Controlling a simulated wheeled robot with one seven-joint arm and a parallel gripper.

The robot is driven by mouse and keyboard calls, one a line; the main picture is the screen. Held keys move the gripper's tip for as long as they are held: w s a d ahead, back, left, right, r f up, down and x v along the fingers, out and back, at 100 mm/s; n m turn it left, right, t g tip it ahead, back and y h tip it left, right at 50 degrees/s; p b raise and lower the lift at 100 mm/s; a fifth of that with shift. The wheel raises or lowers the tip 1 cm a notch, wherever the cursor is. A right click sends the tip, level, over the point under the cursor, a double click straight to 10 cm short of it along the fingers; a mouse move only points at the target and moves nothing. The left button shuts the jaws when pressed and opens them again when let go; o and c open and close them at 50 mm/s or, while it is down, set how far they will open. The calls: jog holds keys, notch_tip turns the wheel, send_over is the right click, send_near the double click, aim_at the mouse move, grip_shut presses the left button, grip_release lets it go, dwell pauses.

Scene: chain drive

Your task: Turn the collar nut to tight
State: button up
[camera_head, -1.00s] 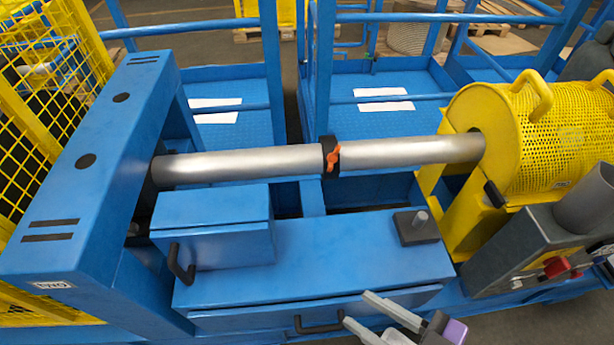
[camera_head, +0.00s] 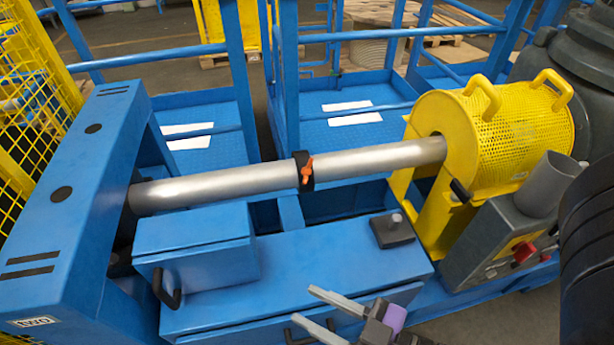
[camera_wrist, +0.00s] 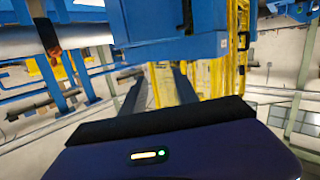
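The collar nut (camera_head: 305,170) is a black ring with an orange lever-like mark, around a silver shaft (camera_head: 220,186) in the head view. In the wrist view the dark collar (camera_wrist: 48,38) shows at the upper left, with a small orange-red spot on it. My gripper (camera_head: 306,305) is at the bottom of the head view, well below and apart from the collar. Its two grey fingers are spread, with nothing between them. The fingers (camera_wrist: 160,85) also show apart in the wrist view.
A yellow mesh guard (camera_head: 505,130) covers the shaft's right end; a blue frame (camera_head: 75,190) holds its left end. Below the shaft are a blue box (camera_head: 195,245) and a blue bench top (camera_head: 320,255) with a small dark block (camera_head: 392,230). A grey control box (camera_head: 490,250) stands at right.

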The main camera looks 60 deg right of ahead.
jog(key=w+d+f+n+g+h+p, duration=0.15)
jog(key=w+d+f+n, duration=0.25)
jog(key=w+f+n, duration=0.45)
jog(key=n+g+h+p, duration=0.2)
jog(key=n+g+h, duration=0.4)
jog(key=n+h, duration=0.75)
send_near(307, 172)
jog(key=m, duration=0.1)
jog(key=shift+p+x, duration=0.3)
jog(key=shift+x, duration=3.6)
jog(key=shift+c, duration=0.5)
grip_shut()
